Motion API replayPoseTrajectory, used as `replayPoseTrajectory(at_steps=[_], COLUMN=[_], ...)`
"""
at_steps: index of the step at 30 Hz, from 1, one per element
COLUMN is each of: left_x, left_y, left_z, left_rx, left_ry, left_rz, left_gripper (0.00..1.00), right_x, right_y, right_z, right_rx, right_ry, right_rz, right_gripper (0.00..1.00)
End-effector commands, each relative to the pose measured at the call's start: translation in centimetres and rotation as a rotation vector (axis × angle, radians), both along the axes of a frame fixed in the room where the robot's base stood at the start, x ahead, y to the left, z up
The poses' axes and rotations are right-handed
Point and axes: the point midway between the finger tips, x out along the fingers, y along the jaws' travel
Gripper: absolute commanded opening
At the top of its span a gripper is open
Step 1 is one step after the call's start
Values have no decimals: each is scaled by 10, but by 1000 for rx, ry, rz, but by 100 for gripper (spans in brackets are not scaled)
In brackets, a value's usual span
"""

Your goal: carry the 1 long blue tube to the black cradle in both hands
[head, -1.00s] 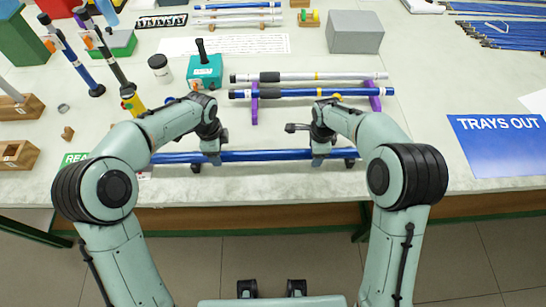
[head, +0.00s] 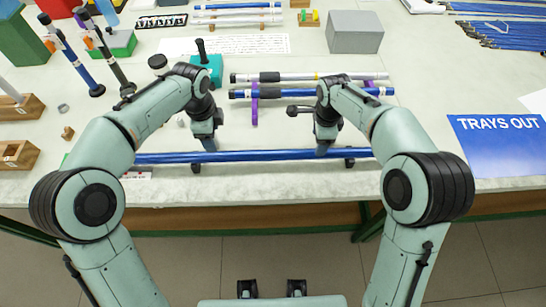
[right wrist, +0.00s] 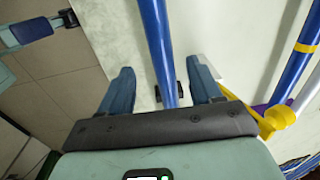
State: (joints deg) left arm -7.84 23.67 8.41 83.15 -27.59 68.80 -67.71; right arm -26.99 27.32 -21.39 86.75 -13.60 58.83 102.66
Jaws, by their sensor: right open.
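The long blue tube (head: 265,155) lies level along the bench's front edge, across the black cradle (head: 196,168), whose two small supports show under it. My left gripper (head: 209,146) is above the tube's left part; its finger gap is hidden in the head view. My right gripper (head: 324,150) is above the right part and is open. In the right wrist view, its spread fingers (right wrist: 162,82) stand to either side of the tube (right wrist: 158,45), with clear gaps and no contact seen. One black cradle support (right wrist: 181,92) shows beside the tube there.
Behind, a purple rack (head: 254,110) holds a grey tube (head: 340,76) and another blue tube (head: 300,93). A teal block (head: 207,72) stands behind my left gripper. A blue "TRAYS OUT" sheet (head: 498,145) lies right. The bench's front edge is close.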

Motion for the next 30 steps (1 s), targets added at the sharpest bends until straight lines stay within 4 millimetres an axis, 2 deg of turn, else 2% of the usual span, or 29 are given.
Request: replayPoseTrajectory(at_steps=[3, 9, 30], left_x=[0, 0, 0], left_y=[0, 0, 0], left_z=[0, 0, 0], left_rx=[0, 0, 0], left_ry=[0, 0, 0], left_rz=[0, 0, 0], left_gripper=[65, 65, 65], right_x=[-1, -2, -3], right_y=[0, 0, 0], right_z=[22, 39, 41], right_rx=[1, 0, 0], right_ry=[-4, -1, 0], right_rz=[0, 0, 0], right_gripper=[64, 64, 64])
